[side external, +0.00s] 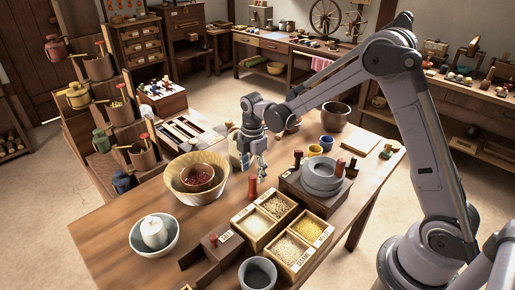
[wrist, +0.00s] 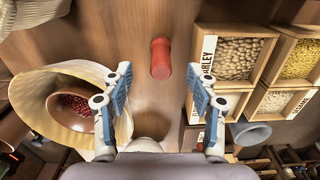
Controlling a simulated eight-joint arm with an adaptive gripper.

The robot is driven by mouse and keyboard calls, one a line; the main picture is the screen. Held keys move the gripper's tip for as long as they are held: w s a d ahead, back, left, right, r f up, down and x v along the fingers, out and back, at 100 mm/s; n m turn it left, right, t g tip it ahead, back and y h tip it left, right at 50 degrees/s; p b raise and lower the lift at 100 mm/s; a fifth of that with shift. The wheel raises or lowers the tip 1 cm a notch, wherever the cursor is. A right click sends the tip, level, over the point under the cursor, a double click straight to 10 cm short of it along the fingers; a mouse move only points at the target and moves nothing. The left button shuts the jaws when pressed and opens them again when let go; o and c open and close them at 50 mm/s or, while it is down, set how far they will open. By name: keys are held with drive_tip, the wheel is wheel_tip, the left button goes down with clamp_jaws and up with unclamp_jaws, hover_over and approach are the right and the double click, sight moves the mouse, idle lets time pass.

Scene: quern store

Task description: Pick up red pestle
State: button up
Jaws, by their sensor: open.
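A red pestle (side external: 252,188) stands on the wooden table beside the grain box. In the wrist view the red pestle (wrist: 160,58) is ahead of my fingers, roughly centred between them. My gripper (side external: 255,166) hangs above the table near the pestle's top. In the wrist view my gripper (wrist: 159,75) has its two blue-and-white fingers wide apart with nothing between them. Whether a finger touches the pestle cannot be told; a gap shows on both sides.
A large tan bowl (side external: 178,181) holding a smaller bowl of red beans stands left. The divided grain box (side external: 268,244) and a grey stone quern (side external: 322,178) stand right. A grey cup (side external: 257,274) and a pale bowl (side external: 134,240) are nearer. Bare table (side external: 210,222) lies between.

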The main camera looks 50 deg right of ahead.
sight(253, 190)
wheel_tip(253, 190, down, 9)
drive_tip(key=shift+a+r, duration=0.1)
drive_tip(key=shift+a, duration=0.05)
drive_tip(key=c, duration=1.2)
